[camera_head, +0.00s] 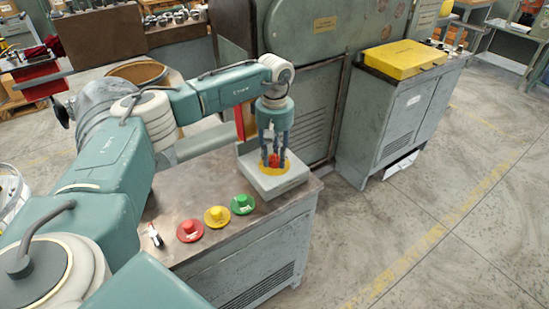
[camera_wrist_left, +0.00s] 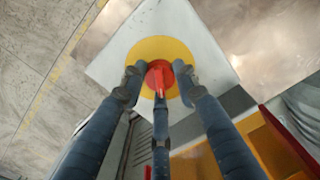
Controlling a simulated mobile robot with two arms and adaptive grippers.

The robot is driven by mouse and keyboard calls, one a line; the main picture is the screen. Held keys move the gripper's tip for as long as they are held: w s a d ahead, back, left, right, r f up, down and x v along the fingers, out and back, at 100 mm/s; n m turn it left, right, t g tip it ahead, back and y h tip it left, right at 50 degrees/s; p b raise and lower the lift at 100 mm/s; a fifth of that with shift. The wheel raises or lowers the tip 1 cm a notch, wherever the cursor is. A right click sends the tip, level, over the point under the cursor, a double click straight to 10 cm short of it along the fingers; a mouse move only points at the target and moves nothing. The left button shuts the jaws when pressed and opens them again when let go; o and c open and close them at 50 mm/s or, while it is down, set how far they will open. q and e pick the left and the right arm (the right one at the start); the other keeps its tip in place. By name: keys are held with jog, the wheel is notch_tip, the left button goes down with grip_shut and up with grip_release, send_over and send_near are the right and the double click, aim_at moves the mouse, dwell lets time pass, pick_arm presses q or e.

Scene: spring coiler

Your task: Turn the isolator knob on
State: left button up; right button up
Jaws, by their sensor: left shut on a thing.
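The isolator knob (camera_head: 273,160) is red and sits on a yellow disc on top of a light grey box (camera_head: 284,184) at the back right corner of a metal cabinet. My left gripper (camera_head: 272,158) points down over it, with its fingers shut around the knob. In the left wrist view the red knob (camera_wrist_left: 159,78) lies between the fingertips of my left gripper (camera_wrist_left: 158,80), in the middle of the yellow disc (camera_wrist_left: 150,47). The third finger covers part of the knob. My right gripper is not in view.
Red (camera_head: 190,231), yellow (camera_head: 217,216) and green (camera_head: 242,203) push buttons stand along the front edge of the cabinet top (camera_head: 190,188). A small toggle switch (camera_head: 155,236) is left of them. A large green machine (camera_head: 335,35) stands behind. Open floor (camera_head: 430,200) lies at the right.

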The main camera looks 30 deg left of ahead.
pick_arm(q)
jog(key=shift+w+r+m, duration=0.1)
jog(key=shift+m, duration=1)
jog(key=o, duration=1.2)
jog(key=shift+c, duration=0.2)
